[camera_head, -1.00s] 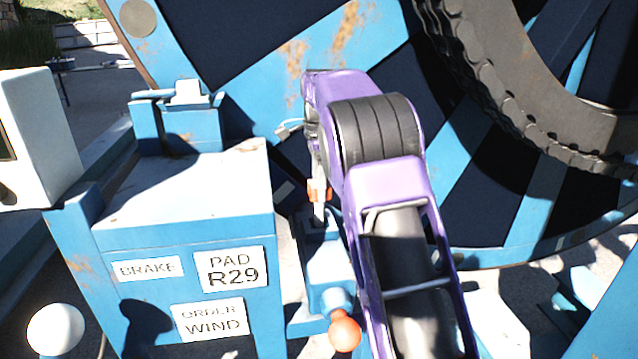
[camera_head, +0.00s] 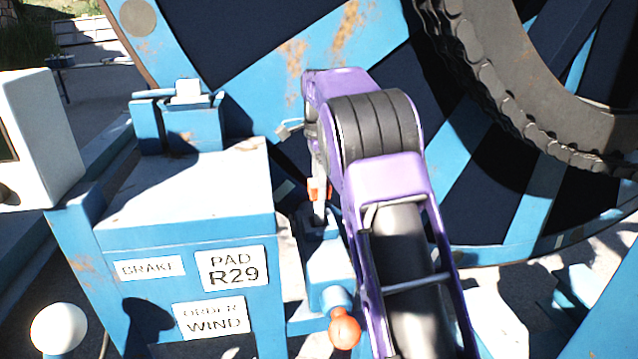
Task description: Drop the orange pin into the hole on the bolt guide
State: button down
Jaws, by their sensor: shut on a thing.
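My gripper (camera_head: 319,203) points down at the left side of my purple arm and is shut on the orange pin (camera_head: 313,190). Only a small orange part of the pin shows beside the pale finger. The bolt guide appears to be the blue block (camera_head: 322,258) just below, with a dark top where the fingertips end. The hole and the pin's lower end are hidden, so I cannot tell whether the pin is in the hole or above it.
A blue cabinet (camera_head: 185,232) with labels BRAKE, PAD R29 and ORDER WIND stands to the left. An orange knob (camera_head: 344,332) sticks out below the block. A large blue reel (camera_head: 480,185) with a chain (camera_head: 500,110) is behind my arm. A white ball knob (camera_head: 59,328) is at lower left.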

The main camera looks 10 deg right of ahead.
aim_at(319, 210)
jog(key=shift+f, duration=0.1)
jog(key=shift+f+b, duration=1.25)
jog(key=shift+f, duration=1.8)
jog(key=shift+p, duration=0.35)
jog(key=shift+f, duration=0.25)
jog(key=shift+f, duration=0.35)
jog(key=shift+p, duration=0.3)
jog(key=shift+c, duration=0.2)
grip_release()
